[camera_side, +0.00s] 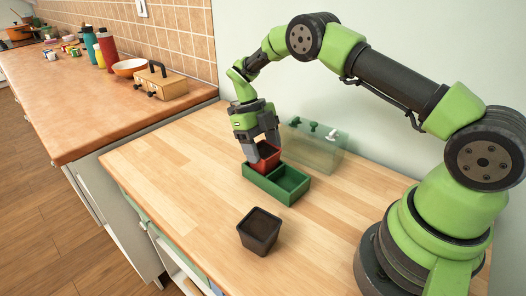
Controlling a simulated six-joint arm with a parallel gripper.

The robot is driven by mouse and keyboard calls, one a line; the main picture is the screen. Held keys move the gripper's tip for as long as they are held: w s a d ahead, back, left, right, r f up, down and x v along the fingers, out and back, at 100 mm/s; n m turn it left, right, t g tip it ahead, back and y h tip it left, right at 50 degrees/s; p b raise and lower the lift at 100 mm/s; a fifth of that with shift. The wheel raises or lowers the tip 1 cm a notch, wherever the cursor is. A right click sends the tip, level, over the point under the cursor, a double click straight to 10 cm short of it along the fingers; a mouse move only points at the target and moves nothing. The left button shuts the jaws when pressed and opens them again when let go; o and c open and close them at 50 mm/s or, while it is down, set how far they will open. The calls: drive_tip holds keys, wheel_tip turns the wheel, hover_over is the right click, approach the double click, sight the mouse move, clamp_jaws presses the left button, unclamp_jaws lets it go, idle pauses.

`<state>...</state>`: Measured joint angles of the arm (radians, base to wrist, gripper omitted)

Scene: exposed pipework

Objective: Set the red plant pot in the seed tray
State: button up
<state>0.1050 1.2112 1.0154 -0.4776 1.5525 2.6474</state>
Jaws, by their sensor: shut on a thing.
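The red plant pot (266,157) is between the fingers of my gripper (262,150), which is shut on it. The pot looks slightly tilted and sits at the left compartment of the green seed tray (291,197). Its lower part is hidden by the tray's front wall, and I cannot tell whether it touches the tray's floor. The tray's right compartment is empty. The tray stands on the wooden worktop.
A black pot (260,230) with dark soil stands in front of the tray. A translucent green box (313,146) with dark and white items stands behind it. The worktop's left side (170,165) is clear. A toolbox-like wooden case (160,82) is on the far counter.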

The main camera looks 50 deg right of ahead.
drive_tip(key=shift+f, duration=0.6)
drive_tip(key=shift+f, duration=0.15)
drive_tip(key=o, duration=1)
